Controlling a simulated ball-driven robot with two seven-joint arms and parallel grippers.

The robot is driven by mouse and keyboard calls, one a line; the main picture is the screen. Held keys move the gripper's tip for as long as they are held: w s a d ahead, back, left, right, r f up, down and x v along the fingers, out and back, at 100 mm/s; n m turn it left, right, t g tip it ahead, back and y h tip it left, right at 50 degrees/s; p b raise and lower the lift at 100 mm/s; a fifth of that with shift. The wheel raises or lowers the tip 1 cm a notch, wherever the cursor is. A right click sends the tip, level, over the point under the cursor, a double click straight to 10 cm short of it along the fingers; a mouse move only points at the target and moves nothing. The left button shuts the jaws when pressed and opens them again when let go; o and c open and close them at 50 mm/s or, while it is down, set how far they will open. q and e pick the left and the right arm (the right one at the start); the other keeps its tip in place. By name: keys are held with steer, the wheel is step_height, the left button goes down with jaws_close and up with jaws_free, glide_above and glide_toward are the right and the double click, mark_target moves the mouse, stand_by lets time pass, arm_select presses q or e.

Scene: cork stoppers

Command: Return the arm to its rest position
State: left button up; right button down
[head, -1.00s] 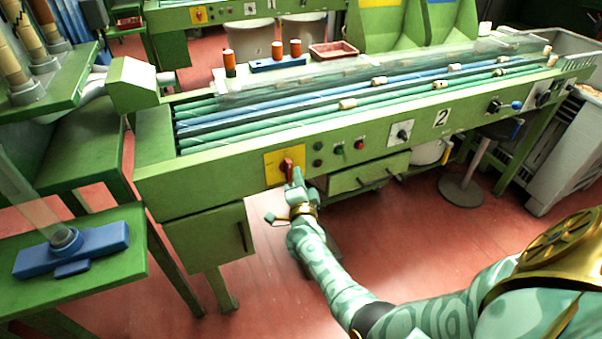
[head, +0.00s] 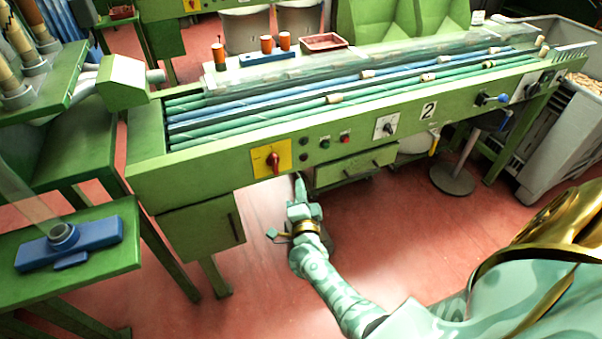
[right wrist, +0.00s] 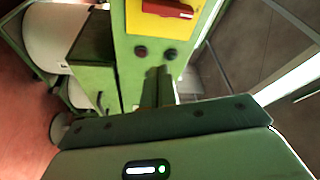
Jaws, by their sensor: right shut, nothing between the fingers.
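My right gripper (head: 299,180) is shut and empty in the head view. It points up toward the front of the green sorting machine (head: 200,174), just below its panel and to the right of the yellow plate (head: 255,161) with the red rotary switch (head: 273,160). It is apart from the switch. In the right wrist view, the dark closed fingers (right wrist: 158,86) show below the yellow plate (right wrist: 150,22) and the red switch handle (right wrist: 168,9). My left gripper is in no view.
A green drawer (head: 355,167) lies right of my gripper under the machine. A round-based stool (head: 453,178) and a grey bin (head: 560,130) stand farther right. A green side table (head: 110,262) with a blue fixture stands at left. Red floor (head: 250,275) is open around my forearm.

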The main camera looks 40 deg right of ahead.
steer(key=shift+v, duration=0.75)
steer(key=shift+a, duration=0.1)
steer(key=s+a+f+n+g+y, duration=0.3)
steer(key=s+a+f+n+y, duration=0.3)
steer(key=s+f, duration=0.5)
steer(key=s+a+f+n+g+y, duration=0.35)
steer(key=s+f+n, duration=0.45)
steer(key=f, duration=0.5)
steer(key=s+f+n+g, duration=0.3)
steer(key=s, duration=0.8)
steer(key=s+f+n+g+p, duration=0.1)
steer(key=s+f+n+g, duration=0.2)
steer(key=s, duration=0.9)
steer(key=s+d+f+n+g, duration=0.1)
steer(key=s+f+n+g, duration=0.1)
steer(key=s, duration=0.9)
steer(key=shift+s+f+n+g, duration=0.4)
steer(key=shift+n+g, duration=0.4)
steer(key=shift+g, duration=0.35)
steer(key=shift+y, duration=0.25)
